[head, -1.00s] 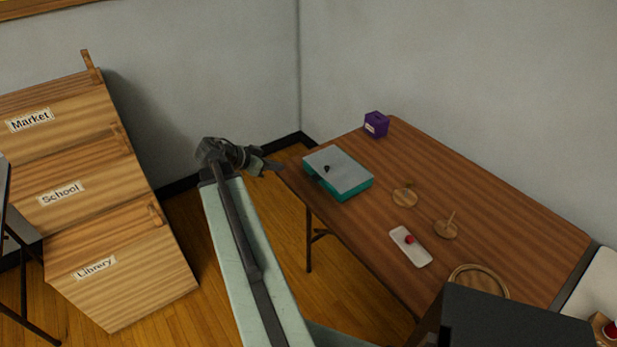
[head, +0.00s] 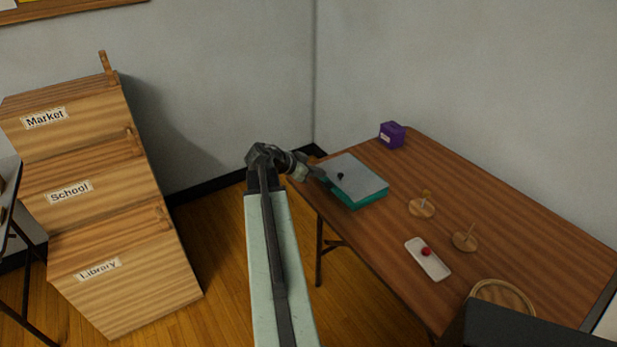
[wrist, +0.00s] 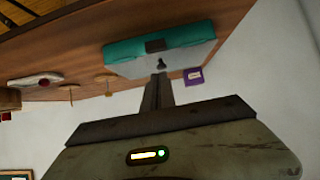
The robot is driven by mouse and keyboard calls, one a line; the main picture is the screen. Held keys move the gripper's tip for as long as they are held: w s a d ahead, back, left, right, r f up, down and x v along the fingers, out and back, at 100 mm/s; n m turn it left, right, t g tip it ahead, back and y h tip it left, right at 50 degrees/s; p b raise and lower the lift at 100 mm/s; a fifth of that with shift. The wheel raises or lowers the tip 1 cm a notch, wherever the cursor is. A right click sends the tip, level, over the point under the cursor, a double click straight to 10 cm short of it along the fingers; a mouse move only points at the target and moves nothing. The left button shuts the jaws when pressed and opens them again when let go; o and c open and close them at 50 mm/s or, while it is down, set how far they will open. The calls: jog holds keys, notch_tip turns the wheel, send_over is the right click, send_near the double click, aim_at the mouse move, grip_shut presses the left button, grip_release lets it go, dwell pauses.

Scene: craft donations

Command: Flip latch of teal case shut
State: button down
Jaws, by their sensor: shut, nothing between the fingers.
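The teal case (head: 356,190) lies on the wooden table near its left edge, with a grey lid on top and a small dark knob on the lid. My gripper (head: 322,174) is at the left side of the case, its fingers close to that edge; whether they touch is unclear. In the wrist view the case (wrist: 120,52) appears upside down, with a dark latch (wrist: 155,45) on its teal front. The shut, empty fingers (wrist: 158,82) point toward the case and the latch. The exact angle of the latch is too small to tell.
On the table (head: 500,210) are a purple box (head: 392,135), two wooden spindle stands (head: 421,208) (head: 465,241), a white tray (head: 428,260) with a red item, and a round wooden ring (head: 503,285). Labelled wooden bins (head: 95,200) stand at left. Floor between is clear.

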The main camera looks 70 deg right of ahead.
aim_at(328, 184)
jog(key=f+b, duration=0.3)
jog(key=f, duration=0.1)
jog(key=shift+s+d, duration=0.15)
jog(key=shift+d, duration=0.1)
